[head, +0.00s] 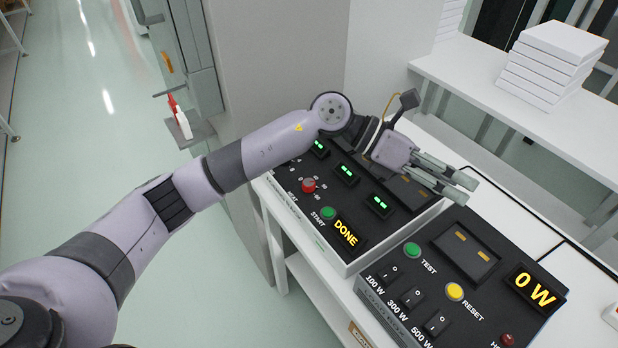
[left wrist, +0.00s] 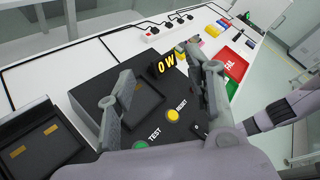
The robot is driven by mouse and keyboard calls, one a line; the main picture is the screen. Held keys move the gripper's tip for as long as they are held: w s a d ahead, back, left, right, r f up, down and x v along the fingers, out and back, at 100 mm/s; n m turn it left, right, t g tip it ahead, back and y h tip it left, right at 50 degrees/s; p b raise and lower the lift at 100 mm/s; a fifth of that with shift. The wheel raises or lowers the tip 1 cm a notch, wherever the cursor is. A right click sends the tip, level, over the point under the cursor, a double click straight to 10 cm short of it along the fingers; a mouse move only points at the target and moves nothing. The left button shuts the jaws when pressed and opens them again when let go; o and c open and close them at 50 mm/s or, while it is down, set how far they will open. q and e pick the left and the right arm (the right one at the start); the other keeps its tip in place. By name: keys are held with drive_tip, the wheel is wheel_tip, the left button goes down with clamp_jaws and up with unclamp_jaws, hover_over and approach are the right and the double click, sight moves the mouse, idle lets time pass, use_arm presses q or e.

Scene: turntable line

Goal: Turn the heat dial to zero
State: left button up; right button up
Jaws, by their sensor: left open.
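The heat dial is a red knob (head: 308,185) on the left part of a black control panel in the head view, with a ring of small white marks around it and the word HEAT beside it. Its exact setting is too small to read. My left gripper (head: 455,181) is open and empty, above the right rear part of that panel, well to the right of the dial and not touching it. In the left wrist view the gripper's two fingers (left wrist: 160,95) are apart with nothing between them. The dial is not in the left wrist view. My right gripper is not in view.
The dial's panel has a green START button (head: 328,213), a DONE display (head: 345,233) and several green-lit displays. A second panel with TEST (head: 412,250) and RESET (head: 454,291) buttons and a 0 W display (head: 534,288) stands to the right. White boxes (head: 550,62) are stacked behind.

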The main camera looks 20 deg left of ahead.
use_arm(q)
drive_tip(key=w+a+f+m+y, duration=0.2)
drive_tip(key=w+a+f+y, duration=0.25)
drive_tip(key=a+y, duration=0.4)
wheel_tip(320, 180, up, 4)
drive_tip(key=t+y, duration=0.1)
drive_tip(key=y, duration=0.5)
hover_over(309, 182)
drive_tip(key=shift+n, duration=0.4)
wheel_tip(309, 182, down, 18)
drive_tip(key=p, duration=0.3)
drive_tip(key=shift+r+p, duration=0.25)
drive_tip(key=shift+p, duration=0.05)
drive_tip(key=shift+c, duration=0.6)
clamp_jaws()
